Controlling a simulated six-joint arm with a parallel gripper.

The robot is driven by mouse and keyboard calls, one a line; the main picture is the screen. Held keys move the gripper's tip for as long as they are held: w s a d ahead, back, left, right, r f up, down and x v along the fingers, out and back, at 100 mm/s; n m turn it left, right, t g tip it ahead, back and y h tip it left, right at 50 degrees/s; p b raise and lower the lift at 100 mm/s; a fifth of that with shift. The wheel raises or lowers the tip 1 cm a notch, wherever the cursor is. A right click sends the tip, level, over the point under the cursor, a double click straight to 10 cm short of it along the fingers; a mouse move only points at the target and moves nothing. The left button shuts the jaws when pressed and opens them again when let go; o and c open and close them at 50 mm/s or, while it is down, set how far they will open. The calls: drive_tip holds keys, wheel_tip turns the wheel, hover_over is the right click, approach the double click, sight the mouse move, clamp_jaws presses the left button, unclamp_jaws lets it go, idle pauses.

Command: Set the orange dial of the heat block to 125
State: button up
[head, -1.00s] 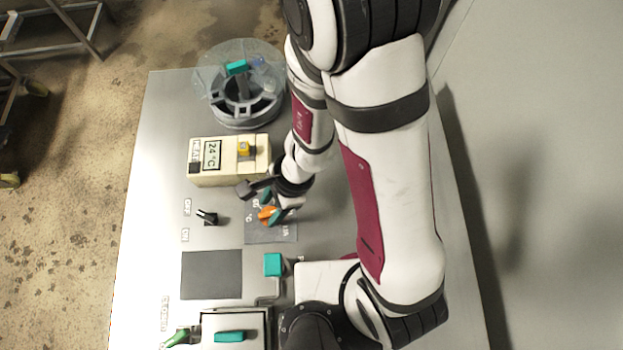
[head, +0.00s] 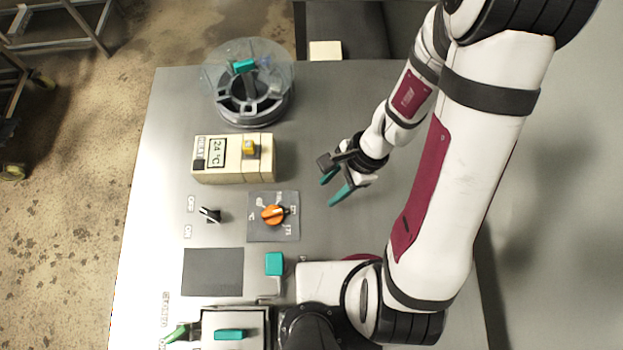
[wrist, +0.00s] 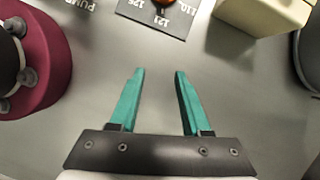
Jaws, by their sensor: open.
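The orange dial (head: 273,214) sits on a dark grey square plate (head: 256,234) with white figures around it. Its pointer seems to face right, but I cannot read the setting for sure. In the wrist view only the lower edge of the dial (wrist: 163,3) shows at the top, above the plate's figures 125, 121 and 110. My gripper (head: 330,192) is open and empty, to the right of and above the dial in the head view, apart from it. Its two teal fingers (wrist: 160,72) are spread over bare panel in the wrist view.
A cream box (head: 205,175) with a 24 °C display and a yellow knob stands behind the dial. A black switch (head: 209,215) is left of it, and a teal-topped lever (head: 275,263) in front. A clear-lidded round vessel (head: 248,107) stands at the back.

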drive_tip(key=a+r+n, duration=0.1)
drive_tip(key=a+n, duration=0.1)
drive_tip(key=n, duration=0.2)
drive_tip(key=s+a+r+n+g+h, duration=0.1)
drive_tip(key=a+n, duration=0.2)
drive_tip(key=a+r+n+g, duration=0.1)
drive_tip(key=a+n, duration=0.2)
drive_tip(key=n, duration=0.1)
drive_tip(key=shift+s+r+n+h, duration=0.1)
drive_tip(key=shift+s+n+h, duration=0.05)
drive_tip(key=shift+n+h, duration=0.15)
drive_tip(key=a+n, duration=0.1)
drive_tip(key=n, duration=0.1)
drive_tip(key=s+a+r+n+h, duration=0.1)
drive_tip(key=n, duration=0.1)
drive_tip(key=a+r+n+h, duration=0.1)
drive_tip(key=n, duration=0.2)
drive_tip(key=shift+s+a+g, duration=0.15)
drive_tip(key=shift+s+g, duration=0.25)
wheel_tip(320, 180, up, 2)
drive_tip(key=s+a+r+n+h, duration=0.1)
drive_tip(key=a+n+h, duration=0.15)
drive_tip(key=n, duration=0.35)
drive_tip(key=n+t+h, duration=0.3)
drive_tip(key=n+t, duration=0.2)
drive_tip(key=n, duration=0.6)
approach(271, 213)
drive_tip(key=x, duration=0.8)
drive_tip(key=shift+d+f, duration=0.15)
drive_tip(key=shift+f, duration=0.1)
